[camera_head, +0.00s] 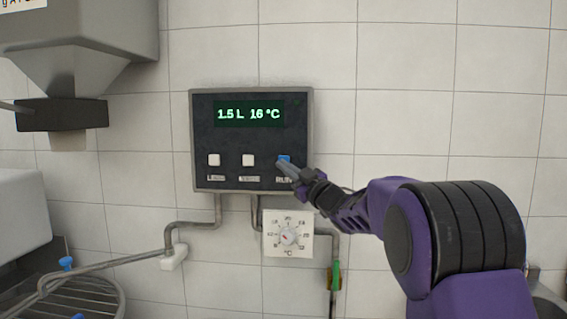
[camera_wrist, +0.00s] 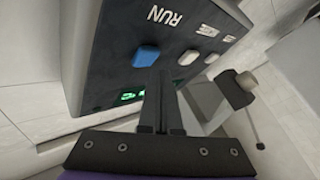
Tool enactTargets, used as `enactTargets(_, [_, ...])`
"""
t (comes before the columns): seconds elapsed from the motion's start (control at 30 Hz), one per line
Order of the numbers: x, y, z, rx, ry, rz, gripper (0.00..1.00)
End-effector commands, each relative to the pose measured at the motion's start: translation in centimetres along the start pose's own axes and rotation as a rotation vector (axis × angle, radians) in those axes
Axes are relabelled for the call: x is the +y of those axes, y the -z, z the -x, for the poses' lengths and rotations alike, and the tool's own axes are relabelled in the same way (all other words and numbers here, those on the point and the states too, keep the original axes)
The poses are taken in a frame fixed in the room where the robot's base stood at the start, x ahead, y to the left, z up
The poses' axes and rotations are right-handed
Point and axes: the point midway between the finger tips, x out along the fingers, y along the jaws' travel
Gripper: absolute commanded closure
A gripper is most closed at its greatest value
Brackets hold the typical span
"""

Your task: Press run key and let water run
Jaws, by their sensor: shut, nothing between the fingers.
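A dark control panel (camera_head: 225,139) with a grey frame is fixed to the tiled wall. Its green display (camera_head: 249,114) reads 1.5 L and 16 °C. The blue RUN key (camera_head: 285,158) is at the panel's right, partly covered by my gripper (camera_head: 283,167). In the wrist view the blue key (camera_wrist: 146,57) shows just beyond my closed fingertips (camera_wrist: 154,72). The gripper is shut and empty. I cannot tell whether the fingertips touch the key. Two white keys, one left (camera_head: 214,160) and one middle (camera_head: 248,160), sit to its left.
A white temperature dial (camera_head: 288,234) is below the panel. Grey pipes (camera_head: 195,226) run below it to the left. A green-handled valve (camera_head: 335,275) hangs at the right. A grey hopper (camera_head: 105,45) is at upper left, above a round wire grate (camera_head: 85,298).

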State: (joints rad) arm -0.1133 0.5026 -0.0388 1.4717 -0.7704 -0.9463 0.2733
Motion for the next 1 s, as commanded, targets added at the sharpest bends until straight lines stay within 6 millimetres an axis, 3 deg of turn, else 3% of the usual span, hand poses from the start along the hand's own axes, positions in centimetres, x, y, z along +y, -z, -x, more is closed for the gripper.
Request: enactTargets(1.0, [0.43, -0.46, -0.60, -0.001, 0.000, 0.000, 1.00])
